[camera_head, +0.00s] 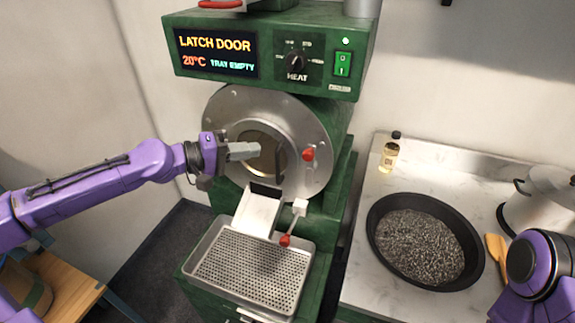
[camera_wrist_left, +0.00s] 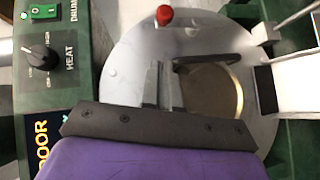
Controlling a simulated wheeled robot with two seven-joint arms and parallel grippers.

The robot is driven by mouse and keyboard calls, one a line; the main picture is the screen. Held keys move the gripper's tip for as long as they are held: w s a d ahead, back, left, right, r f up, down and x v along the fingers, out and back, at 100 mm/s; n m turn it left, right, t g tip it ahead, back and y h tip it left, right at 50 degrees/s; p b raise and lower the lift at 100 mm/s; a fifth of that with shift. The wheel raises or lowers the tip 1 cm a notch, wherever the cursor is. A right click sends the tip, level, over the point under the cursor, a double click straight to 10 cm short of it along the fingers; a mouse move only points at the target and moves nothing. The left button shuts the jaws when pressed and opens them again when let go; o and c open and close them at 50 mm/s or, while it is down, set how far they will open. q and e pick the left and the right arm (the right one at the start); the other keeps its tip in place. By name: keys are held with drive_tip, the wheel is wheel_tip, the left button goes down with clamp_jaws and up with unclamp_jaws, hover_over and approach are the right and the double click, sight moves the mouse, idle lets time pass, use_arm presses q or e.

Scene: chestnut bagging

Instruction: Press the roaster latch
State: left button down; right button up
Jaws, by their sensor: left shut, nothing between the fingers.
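The green roaster (camera_head: 340,120) has a round grey metal front (camera_head: 225,110) with a glass window (camera_head: 262,150) in its middle. A red knob (camera_head: 309,154) sits on the right side of this front, beside a dark curved handle; the knob also shows in the left wrist view (camera_wrist_left: 164,15). A second red knob (camera_head: 286,240) ends a lever below the front. My left gripper (camera_head: 256,150) is shut and empty, in front of the window and left of the upper red knob, apart from it. I cannot tell which part is the latch. My right gripper is out of view.
The roaster's display (camera_head: 215,53) reads "LATCH DOOR", 20°C and "TRAY EMPTY". A chute (camera_head: 262,205) leads to a perforated tray (camera_head: 203,245). On the marble counter (camera_head: 390,290) stand a black pan (camera_head: 374,220) of dark grains, a small bottle (camera_head: 390,155) and a steel pot (camera_head: 535,210).

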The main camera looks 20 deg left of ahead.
use_arm(q)
drive_tip(key=w+d+f+b, duration=0.2)
drive_tip(key=w+d+b, duration=0.2)
drive_tip(key=d, duration=0.4)
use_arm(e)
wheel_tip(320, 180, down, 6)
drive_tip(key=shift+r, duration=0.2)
use_arm(q)
drive_tip(key=shift+w+d+f, duration=0.1)
drive_tip(key=shift+w+d, duration=0.05)
drive_tip(key=shift+d, duration=0.05)
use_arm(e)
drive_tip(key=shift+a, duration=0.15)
